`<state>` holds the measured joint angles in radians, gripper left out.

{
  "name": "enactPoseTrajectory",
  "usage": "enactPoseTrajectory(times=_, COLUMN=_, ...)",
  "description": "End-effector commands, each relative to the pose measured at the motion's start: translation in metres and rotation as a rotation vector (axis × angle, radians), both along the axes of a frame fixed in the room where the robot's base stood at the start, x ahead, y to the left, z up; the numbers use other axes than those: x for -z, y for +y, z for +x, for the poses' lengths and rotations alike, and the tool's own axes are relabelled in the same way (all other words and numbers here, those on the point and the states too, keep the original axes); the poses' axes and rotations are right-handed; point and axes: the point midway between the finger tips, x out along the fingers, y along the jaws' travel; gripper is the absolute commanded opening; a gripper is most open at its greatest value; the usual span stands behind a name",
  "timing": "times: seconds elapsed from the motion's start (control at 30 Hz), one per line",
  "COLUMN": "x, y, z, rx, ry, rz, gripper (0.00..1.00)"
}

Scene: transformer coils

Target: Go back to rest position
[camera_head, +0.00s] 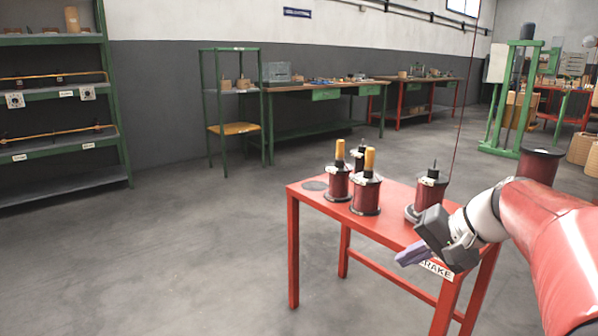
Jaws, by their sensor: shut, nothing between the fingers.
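My gripper (412,257) is at the right, at the end of my red and white arm, in front of the red table's near right edge. Its fingers are together, with nothing held. The red table (330,210) carries several dark red coils. One coil (366,195) with a yellow-orange top stands near the front. Another yellow-topped coil (339,183) stands behind it to the left. A third coil (430,190) with a dark pin stands at the right, its base partly hidden by my gripper. A further coil is mostly hidden behind the front ones.
A green shelf rack (62,140) stands at the left. A small green stand (232,92) and workbenches line the back wall. A green press frame (510,110) is at the back right. The grey floor (190,245) left of the table is clear.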

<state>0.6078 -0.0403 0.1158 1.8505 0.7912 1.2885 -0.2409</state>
Motion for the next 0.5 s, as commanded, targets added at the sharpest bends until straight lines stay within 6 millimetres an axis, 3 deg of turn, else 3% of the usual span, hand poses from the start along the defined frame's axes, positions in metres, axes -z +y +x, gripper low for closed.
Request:
enactPoseTrajectory(times=0.03, x=-0.005, y=0.024, z=-0.024, rx=-0.034, ry=0.016, rz=-0.089, gripper=0.00)
enactPoseTrajectory(times=0.2, x=0.007, y=0.060, z=-0.099, rx=-0.115, ry=0.024, rz=-0.379, gripper=0.00)
enactPoseTrajectory(times=0.4, x=0.023, y=0.066, z=-0.166, rx=-0.205, ry=-0.064, rz=-0.645, gripper=0.00)
enactPoseTrajectory(times=0.5, x=0.029, y=0.063, z=-0.183, rx=-0.234, ry=-0.112, rz=-0.724, gripper=0.00)
